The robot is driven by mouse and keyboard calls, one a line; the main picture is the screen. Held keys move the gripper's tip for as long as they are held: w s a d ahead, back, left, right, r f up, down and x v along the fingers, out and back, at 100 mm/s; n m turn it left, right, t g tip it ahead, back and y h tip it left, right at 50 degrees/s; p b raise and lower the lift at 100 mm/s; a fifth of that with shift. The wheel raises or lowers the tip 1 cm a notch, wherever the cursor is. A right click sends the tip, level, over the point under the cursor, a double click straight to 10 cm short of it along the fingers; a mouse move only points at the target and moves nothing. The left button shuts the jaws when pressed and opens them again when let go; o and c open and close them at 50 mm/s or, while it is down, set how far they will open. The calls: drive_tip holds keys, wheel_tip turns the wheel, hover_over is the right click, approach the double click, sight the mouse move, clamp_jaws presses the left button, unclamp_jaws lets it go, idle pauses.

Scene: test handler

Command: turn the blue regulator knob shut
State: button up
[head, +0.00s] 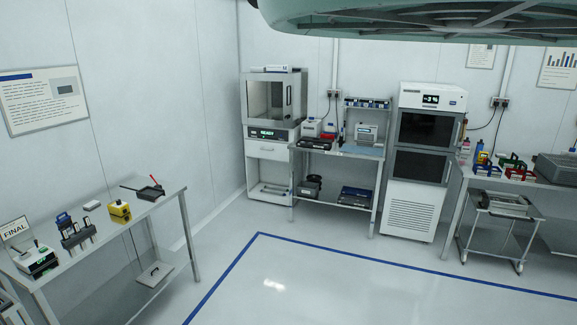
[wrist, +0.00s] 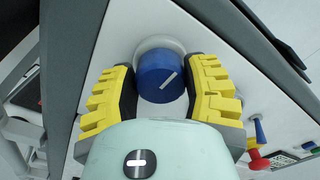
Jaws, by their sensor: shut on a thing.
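The blue regulator knob (wrist: 158,76) is in the upper middle of the wrist view, on a white round collar on a pale panel. The lower part of the knob's surroundings is hidden by my pale gripper body. I cannot make out the knob or my gripper in the head view.
In the wrist view a red knob (wrist: 259,160) and a small blue lever (wrist: 259,130) sit right of my gripper. The head view shows a test handler cabinet (head: 273,100), a tall white cabinet (head: 410,205), a left bench (head: 110,238) and open floor inside blue tape.

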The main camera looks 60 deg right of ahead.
drive_tip(key=shift+n+b, duration=0.4)
drive_tip(key=shift+n, duration=0.1)
drive_tip(key=o, duration=1.2)
drive_tip(key=v, duration=1.2)
